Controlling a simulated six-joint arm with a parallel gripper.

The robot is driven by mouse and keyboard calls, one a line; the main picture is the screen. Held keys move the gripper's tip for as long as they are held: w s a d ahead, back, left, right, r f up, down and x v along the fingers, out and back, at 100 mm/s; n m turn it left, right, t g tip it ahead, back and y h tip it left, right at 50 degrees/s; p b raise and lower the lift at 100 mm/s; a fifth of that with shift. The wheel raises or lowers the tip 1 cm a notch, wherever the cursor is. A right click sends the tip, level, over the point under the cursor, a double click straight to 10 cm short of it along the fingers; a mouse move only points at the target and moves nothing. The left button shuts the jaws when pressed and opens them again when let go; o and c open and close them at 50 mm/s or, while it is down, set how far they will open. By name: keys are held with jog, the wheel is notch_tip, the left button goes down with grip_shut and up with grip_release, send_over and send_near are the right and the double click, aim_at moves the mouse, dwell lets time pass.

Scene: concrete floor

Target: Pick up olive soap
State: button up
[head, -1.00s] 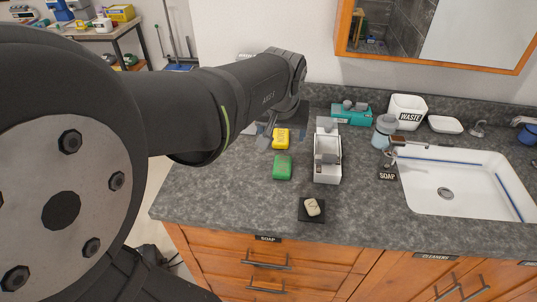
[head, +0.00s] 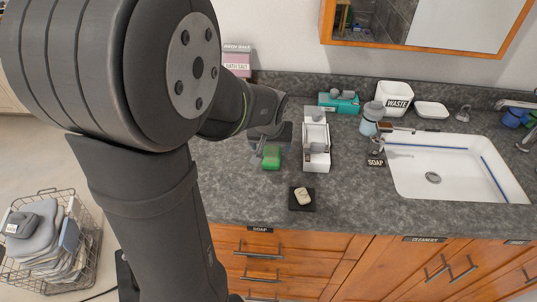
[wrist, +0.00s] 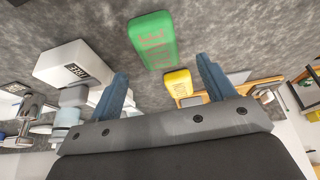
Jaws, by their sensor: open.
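A green soap bar (head: 271,159) lies on the grey counter, left of the white holder; it also shows at the top of the wrist view (wrist: 152,40) with reddish lettering too small to read. A yellow bar (wrist: 178,84) shows beyond it in the wrist view and is hidden behind my gripper in the head view. A pale beige soap (head: 302,195) sits on a black dish (head: 302,206) near the counter's front. I cannot tell by label which is the olive soap. My gripper (head: 271,140) is open and empty, its blue fingers (wrist: 162,68) above the counter by the green bar.
The white holder (head: 316,158) stands close right of the green bar. A soap dispenser (head: 369,122), a teal box (head: 338,103), a waste bin (head: 393,95) and the sink (head: 455,185) are farther right. The counter between the green bar and the black dish is clear.

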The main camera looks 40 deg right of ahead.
aim_at(272, 155)
jog(key=f, duration=0.3)
jog(key=shift+w+d+f, duration=0.15)
jog(key=shift+d+f, duration=0.1)
jog(key=shift+f, duration=0.15)
jog(key=shift+w+d+f, duration=0.15)
jog(key=shift+d+f, duration=0.05)
jog(key=shift+f, duration=0.35)
jog(key=c, duration=1)
jog(key=shift+c, duration=0.6)
jog(key=shift+r, duration=0.15)
